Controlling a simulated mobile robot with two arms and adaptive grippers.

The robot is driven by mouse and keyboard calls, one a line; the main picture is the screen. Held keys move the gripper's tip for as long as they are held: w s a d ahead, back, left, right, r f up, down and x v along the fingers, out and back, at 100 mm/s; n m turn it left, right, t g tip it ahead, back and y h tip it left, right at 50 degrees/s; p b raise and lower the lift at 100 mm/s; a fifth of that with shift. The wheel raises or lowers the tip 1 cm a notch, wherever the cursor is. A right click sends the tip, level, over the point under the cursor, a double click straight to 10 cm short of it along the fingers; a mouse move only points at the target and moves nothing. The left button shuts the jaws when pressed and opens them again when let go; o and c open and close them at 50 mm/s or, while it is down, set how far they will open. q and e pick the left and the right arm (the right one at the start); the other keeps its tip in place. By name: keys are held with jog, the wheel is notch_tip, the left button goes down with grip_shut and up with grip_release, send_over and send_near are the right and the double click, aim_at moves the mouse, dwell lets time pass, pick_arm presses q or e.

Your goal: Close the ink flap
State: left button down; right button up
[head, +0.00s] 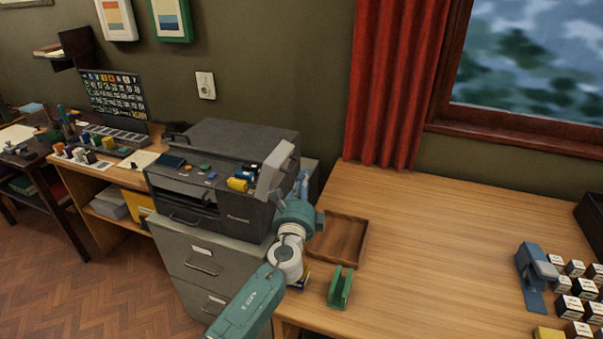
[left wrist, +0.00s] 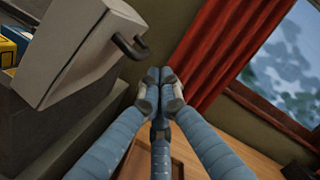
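The printer (head: 225,140) is dark grey and stands on a filing cabinet. Its ink flap (head: 276,170) is a light grey panel standing open and tilted at the printer's right side. In the left wrist view the flap (left wrist: 82,50) is at the upper left, with a dark hooked handle (left wrist: 130,46) on it. My left gripper (head: 304,185) is just right of the flap, apart from it. In the left wrist view its blue fingertips (left wrist: 160,78) meet, with nothing seen between them. My right gripper is out of view.
A wooden tray (head: 340,240) and a green holder (head: 340,288) lie on the desk (head: 430,250) at right. A yellow ink box (head: 238,184) sits on the printer beside the flap. A red curtain (head: 395,80) hangs behind. The desk's middle is clear.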

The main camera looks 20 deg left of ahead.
pick_arm(q)
jog(key=shift+a+r, duration=0.15)
jog(key=shift+a, duration=0.15)
jog(key=shift+r, duration=0.1)
jog(key=shift+a+r+n+p, duration=0.25)
jog(key=shift+r+n+p, duration=0.15)
jog(key=shift+p, duration=0.05)
